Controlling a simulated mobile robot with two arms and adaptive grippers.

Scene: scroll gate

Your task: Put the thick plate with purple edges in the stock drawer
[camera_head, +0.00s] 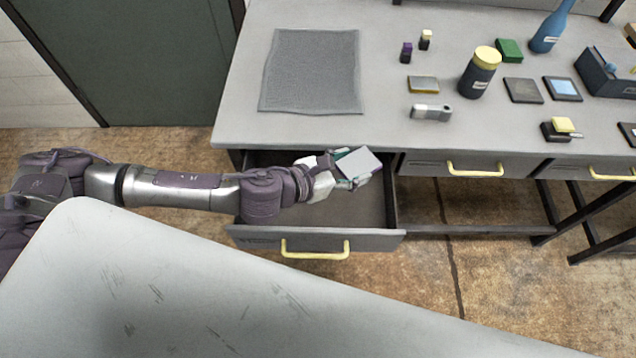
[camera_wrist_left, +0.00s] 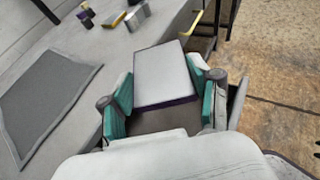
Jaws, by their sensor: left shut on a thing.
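The thick plate (camera_head: 359,163) has a pale grey top face. In the left wrist view the plate (camera_wrist_left: 164,75) shows a purple edge and sits between the two teal finger pads. My left gripper (camera_head: 352,170) is shut on the plate and holds it over the open stock drawer (camera_head: 370,205). The drawer is the left one under the bench, pulled out, with a yellow handle. The part of its inside that shows looks empty; my arm hides some of it. My right gripper is not in view.
A grey mat (camera_head: 312,70) lies on the bench (camera_head: 240,110). Several small items stand to its right, among them a dark jar with a yellow lid (camera_head: 480,72) and a blue bottle (camera_head: 550,30). Two other drawers (camera_head: 470,165) are shut. The drawer's front wall (camera_head: 270,238) rises below my arm.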

